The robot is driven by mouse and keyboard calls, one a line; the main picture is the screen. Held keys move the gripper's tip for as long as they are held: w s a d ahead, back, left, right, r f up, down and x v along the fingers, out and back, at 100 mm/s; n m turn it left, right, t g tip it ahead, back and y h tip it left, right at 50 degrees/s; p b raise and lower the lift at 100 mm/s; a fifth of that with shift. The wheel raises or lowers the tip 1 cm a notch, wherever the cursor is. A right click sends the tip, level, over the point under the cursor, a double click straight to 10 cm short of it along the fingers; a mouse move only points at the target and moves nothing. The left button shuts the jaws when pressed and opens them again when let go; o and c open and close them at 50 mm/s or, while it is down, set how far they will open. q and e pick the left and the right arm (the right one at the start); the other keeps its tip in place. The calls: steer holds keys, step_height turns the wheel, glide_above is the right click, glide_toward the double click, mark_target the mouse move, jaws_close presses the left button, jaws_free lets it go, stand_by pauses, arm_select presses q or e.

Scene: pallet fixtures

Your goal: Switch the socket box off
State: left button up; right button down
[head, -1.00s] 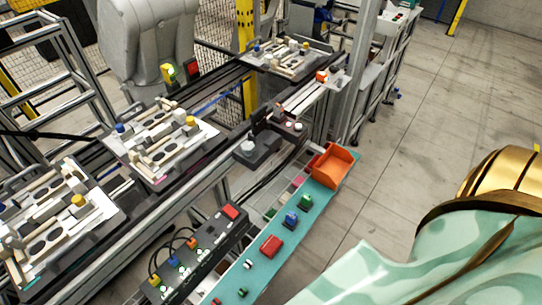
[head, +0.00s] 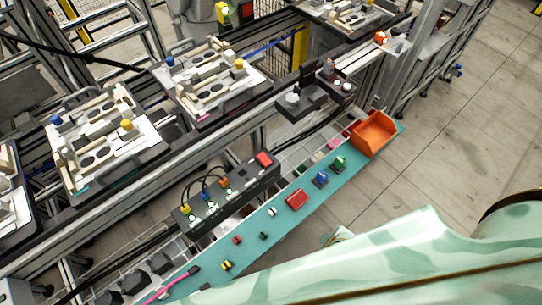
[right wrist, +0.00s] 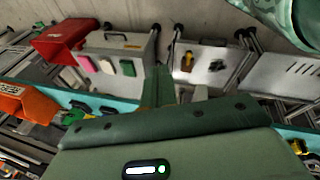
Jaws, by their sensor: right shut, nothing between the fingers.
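The socket box (head: 222,197) is a long black strip in the head view, lying slanted beside the teal shelf. A red switch (head: 264,159) sits at its upper right end. Several coloured plugs with looped black cables stand in its lower left part, and small lights glow near them. I cannot tell the switch's position. In the right wrist view my right gripper (right wrist: 160,77) is shut and empty, its fingers seen end-on beyond the green housing. I cannot make out the socket box there. In the head view my right arm crosses the lower right, right of the box. My left gripper is not in view.
The teal shelf (head: 255,222) holds a red block (head: 296,199), a blue block (head: 320,178), several small parts and an orange bin (head: 374,133). Behind the socket box run a rail and several fixture pallets (head: 208,78). Open floor lies at the right.

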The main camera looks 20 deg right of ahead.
steer(key=w+d+r+t+h, duration=0.15)
steer(key=w+r, duration=0.25)
steer(key=r, duration=0.7)
steer(key=w+d+r+t, duration=0.15)
steer(key=w+r, duration=0.25)
steer(key=r, duration=0.6)
steer(key=w+a+f+m+t+y, duration=0.2)
steer(key=w+a+f+t+y, duration=0.2)
steer(key=w+a, duration=0.5)
steer(key=w+y, duration=0.2)
steer(key=w, duration=0.3)
steer(key=shift+m+p, duration=0.3)
steer(key=shift+a+y, duration=0.15)
steer(key=shift+y, duration=0.1)
steer(key=b, duration=0.5)
glide_above(259, 155)
steer(key=s+d, duration=0.1)
steer(key=s, duration=0.3)
steer(key=f, duration=0.6)
steer(key=shift+w+d+f, duration=0.1)
steer(key=shift+w+d, duration=0.1)
steer(key=shift+w, duration=0.05)
step_height(259, 155, down, 2)
steer(key=shift+w+f+b, duration=0.1)
steer(key=shift+f+b, duration=0.1)
steer(key=shift+b, duration=0.15)
steer(key=shift+f, duration=0.4)
steer(key=shift+w+a, duration=0.1)
